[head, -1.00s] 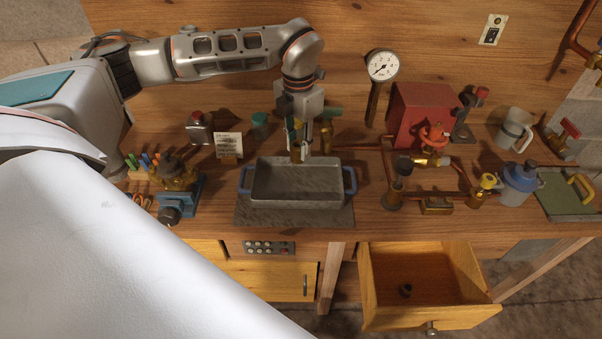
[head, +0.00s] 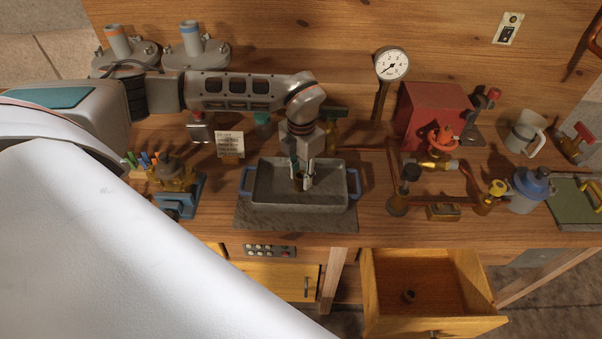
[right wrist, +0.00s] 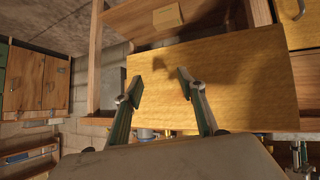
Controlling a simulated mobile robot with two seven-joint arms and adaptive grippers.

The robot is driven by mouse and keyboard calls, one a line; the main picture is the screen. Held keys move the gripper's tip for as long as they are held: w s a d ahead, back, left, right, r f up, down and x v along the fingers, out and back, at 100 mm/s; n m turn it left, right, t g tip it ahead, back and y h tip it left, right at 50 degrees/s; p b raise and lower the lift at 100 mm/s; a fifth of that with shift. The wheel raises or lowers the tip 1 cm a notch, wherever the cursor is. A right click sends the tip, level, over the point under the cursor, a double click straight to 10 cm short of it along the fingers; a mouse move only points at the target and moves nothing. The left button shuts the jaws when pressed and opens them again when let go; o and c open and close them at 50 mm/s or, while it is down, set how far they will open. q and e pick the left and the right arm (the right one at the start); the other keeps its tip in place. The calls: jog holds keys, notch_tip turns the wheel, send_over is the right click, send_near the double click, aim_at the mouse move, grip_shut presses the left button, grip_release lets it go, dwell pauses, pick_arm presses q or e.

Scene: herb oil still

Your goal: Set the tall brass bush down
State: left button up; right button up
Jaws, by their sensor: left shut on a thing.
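My left gripper (head: 303,184) points down into the grey tray with blue handles (head: 275,205). It is shut on the tall brass bush (head: 298,181), whose brass side shows between and below the fingers. The bush looks upright, low inside the tray. I cannot tell whether its foot touches the tray floor. My right gripper (right wrist: 158,82) shows in the right wrist view with its two fingers apart and nothing between them, over a yellow wooden panel (right wrist: 235,75).
The tray stands on a grey mat (head: 244,219). A blue vise (head: 184,195) is to its left and copper pipework with a valve (head: 397,203) to its right. A card (head: 230,145) and red box (head: 433,112) stand behind.

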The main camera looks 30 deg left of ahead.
aim_at(301, 175)
pick_arm(q)
jog(key=shift+f, duration=0.1)
jog(key=o, duration=1.2)
jog(key=shift+c, duration=0.2)
notch_tip(301, 175, up, 12)
